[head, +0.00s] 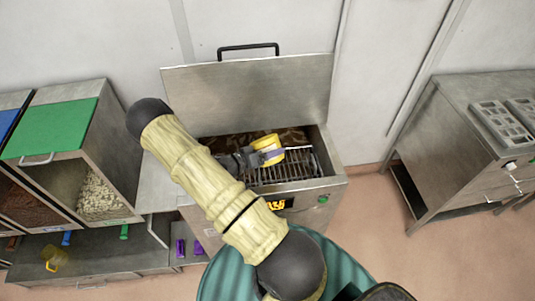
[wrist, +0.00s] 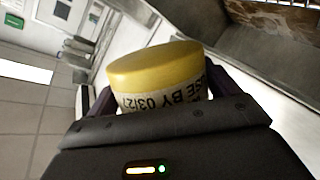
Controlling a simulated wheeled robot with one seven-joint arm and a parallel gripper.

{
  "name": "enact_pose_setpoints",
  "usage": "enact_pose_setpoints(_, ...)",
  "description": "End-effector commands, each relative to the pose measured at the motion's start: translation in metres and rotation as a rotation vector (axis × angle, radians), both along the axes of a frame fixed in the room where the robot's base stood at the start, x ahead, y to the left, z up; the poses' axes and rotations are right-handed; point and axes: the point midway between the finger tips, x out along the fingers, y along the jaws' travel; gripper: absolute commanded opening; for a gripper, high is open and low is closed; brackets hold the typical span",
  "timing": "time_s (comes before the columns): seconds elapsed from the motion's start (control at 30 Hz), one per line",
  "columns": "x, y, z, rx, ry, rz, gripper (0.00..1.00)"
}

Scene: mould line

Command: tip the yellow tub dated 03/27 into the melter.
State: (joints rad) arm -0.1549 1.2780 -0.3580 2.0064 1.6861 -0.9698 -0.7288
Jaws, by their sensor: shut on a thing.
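My gripper (head: 258,157) is shut on the yellow tub (head: 267,146), over the open melter (head: 325,152). In the wrist view the tub (wrist: 157,66) sits between the fingers, and its label reads "USE BY 03/27" upside down. A smooth yellow end of the tub faces the wrist camera. In the head view the tub is tilted above the melter's wire grate (head: 290,170). The melter's lid (head: 250,95) stands up at the back. Brown material (head: 235,140) shows inside behind the grate. I cannot see whether anything is left in the tub.
Bins with a green lid (head: 50,128) stand at the left, one holding pale pieces (head: 98,195). A yellow jug (head: 55,258) is on the low shelf below. A steel table (head: 455,130) with moulds (head: 500,122) stands at the right. Floor between is clear.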

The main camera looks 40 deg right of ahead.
Motion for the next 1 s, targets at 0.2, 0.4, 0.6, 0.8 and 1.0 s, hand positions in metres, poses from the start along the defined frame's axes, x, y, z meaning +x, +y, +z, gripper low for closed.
enact_pose_setpoints(0.2, 0.001, 0.0, -0.006, -0.026, -0.174, 0.001, 0.49)
enact_pose_setpoints(0.4, 0.004, -0.001, -0.002, -0.052, -0.348, 0.0, 0.49)
enact_pose_setpoints(0.6, 0.012, -0.001, 0.009, -0.079, -0.547, 0.001, 0.49)
enact_pose_setpoints(0.8, 0.018, -0.003, 0.019, -0.106, -0.726, 0.0, 0.49)
enact_pose_setpoints(1.0, 0.021, -0.003, 0.026, -0.115, -0.793, 0.001, 0.49)
